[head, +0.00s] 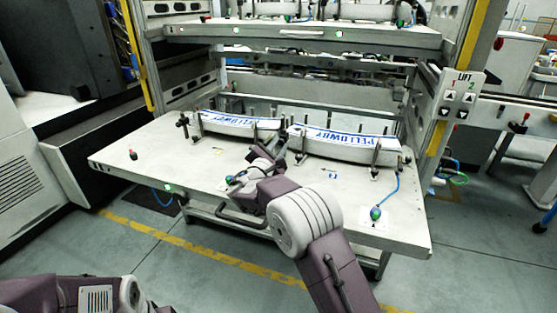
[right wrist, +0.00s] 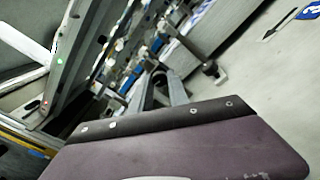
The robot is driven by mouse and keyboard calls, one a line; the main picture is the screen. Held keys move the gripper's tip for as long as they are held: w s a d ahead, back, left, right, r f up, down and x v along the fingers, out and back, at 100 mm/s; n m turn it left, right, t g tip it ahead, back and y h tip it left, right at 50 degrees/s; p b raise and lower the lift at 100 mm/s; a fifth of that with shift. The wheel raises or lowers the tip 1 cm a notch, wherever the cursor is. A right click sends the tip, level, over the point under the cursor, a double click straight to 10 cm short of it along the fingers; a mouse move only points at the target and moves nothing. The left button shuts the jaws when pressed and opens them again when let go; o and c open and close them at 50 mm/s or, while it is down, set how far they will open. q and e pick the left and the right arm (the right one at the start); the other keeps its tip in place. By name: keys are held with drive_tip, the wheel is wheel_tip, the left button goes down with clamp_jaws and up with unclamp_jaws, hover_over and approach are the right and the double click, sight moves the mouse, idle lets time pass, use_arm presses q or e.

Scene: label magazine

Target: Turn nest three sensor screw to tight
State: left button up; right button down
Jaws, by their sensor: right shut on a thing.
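My right gripper (head: 284,146) reaches over the lower shelf, its fingers at the gap between two label stacks. In the right wrist view its grey fingers (right wrist: 163,88) are closed at a small dark fitting, which I take for the sensor screw; the fingers largely hide it. The left label stack (head: 240,124) and the right label stack (head: 345,145) are white with blue PELLOWBY lettering and lie between upright black posts. A dark knob on a rod (right wrist: 210,69) shows just right of the fingers. The screw's tightness cannot be read. My left gripper is out of view; only part of that arm shows.
A sensor with a blue cable (head: 376,212) sits front right, and a small red-topped knob (head: 133,155) at left. An upper shelf (head: 290,37) hangs above. The lift panel (head: 461,95) is at right.

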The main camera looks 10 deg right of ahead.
drive_tip(key=m+b, duration=0.3)
drive_tip(key=b, duration=0.1)
drive_tip(key=m+b, duration=0.3)
drive_tip(key=b, duration=0.2)
drive_tip(key=m+b, duration=0.4)
drive_tip(key=b, duration=0.1)
drive_tip(key=shift+f, duration=0.3)
drive_tip(key=shift+r+m+b, duration=0.2)
drive_tip(key=shift+m+b, duration=1.2)
drive_tip(key=shift+m, duration=0.3)
drive_tip(key=c, duration=1.5)
unclamp_jaws()
drive_tip(key=shift+c, duration=0.2)
drive_tip(key=shift+r, duration=0.1)
drive_tip(key=shift+s+a, duration=0.25)
drive_tip(key=shift+s, duration=0.1)
drive_tip(key=v, duration=0.8)
drive_tip(key=shift+s+a, duration=0.1)
